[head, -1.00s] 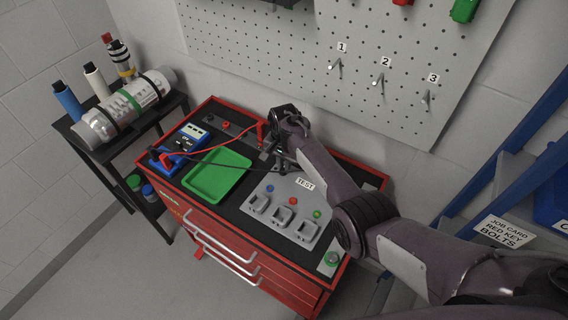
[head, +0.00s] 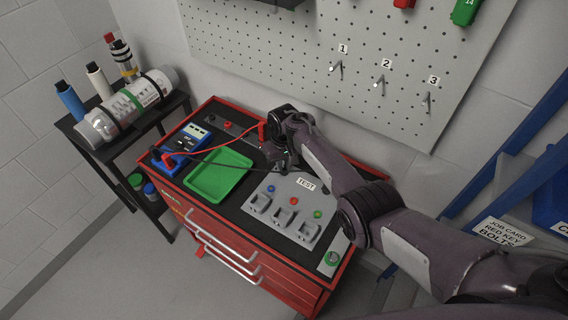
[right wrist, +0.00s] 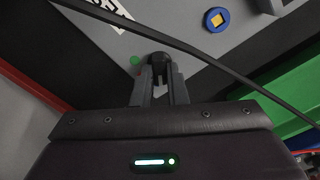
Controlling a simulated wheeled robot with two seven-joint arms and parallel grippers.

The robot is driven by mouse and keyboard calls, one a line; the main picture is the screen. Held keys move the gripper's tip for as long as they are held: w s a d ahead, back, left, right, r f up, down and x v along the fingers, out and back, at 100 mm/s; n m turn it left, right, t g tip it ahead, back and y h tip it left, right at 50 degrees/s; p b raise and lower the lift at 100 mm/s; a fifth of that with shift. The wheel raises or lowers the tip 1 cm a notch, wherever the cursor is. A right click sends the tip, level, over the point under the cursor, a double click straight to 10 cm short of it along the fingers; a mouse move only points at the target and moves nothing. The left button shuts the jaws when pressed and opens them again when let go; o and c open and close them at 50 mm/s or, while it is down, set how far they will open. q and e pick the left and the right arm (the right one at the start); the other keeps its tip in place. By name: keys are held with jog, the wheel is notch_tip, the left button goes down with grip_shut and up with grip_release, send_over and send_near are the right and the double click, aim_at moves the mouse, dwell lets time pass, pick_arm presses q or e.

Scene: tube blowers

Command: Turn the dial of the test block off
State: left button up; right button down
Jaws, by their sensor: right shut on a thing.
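The test block (head: 290,206) is a grey plate marked TEST on the tool chest's black top, with coloured buttons and several square sockets. My right gripper (head: 284,166) is at its far-left corner and hides the dial in the head view. In the right wrist view the right gripper (right wrist: 160,72) points down with its fingers closed on the dial (right wrist: 160,62), a small dark knob on the grey plate. A green dot (right wrist: 135,60) shows on the plate beside the fingers. The dial's pointer cannot be made out. My left gripper is not in view.
A black lead (right wrist: 200,52) crosses just beyond the fingers. A green tray (head: 217,176) and a blue meter (head: 183,143) with red and black leads lie left of the block. A pegboard (head: 300,60) stands behind.

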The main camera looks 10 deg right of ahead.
jog(key=n, duration=0.3)
jog(key=shift+w+r+n, duration=0.1)
jog(key=shift+n, duration=0.2)
jog(key=shift+a+n, duration=0.15)
jog(key=shift+n, duration=1.55)
jog(key=c, duration=1.4)
grip_release()
jog(key=shift+c, duration=0.2)
jog(key=shift+r, duration=0.4)
notch_tip(320, 180, up, 7)
jog(key=shift+f, duration=0.1)
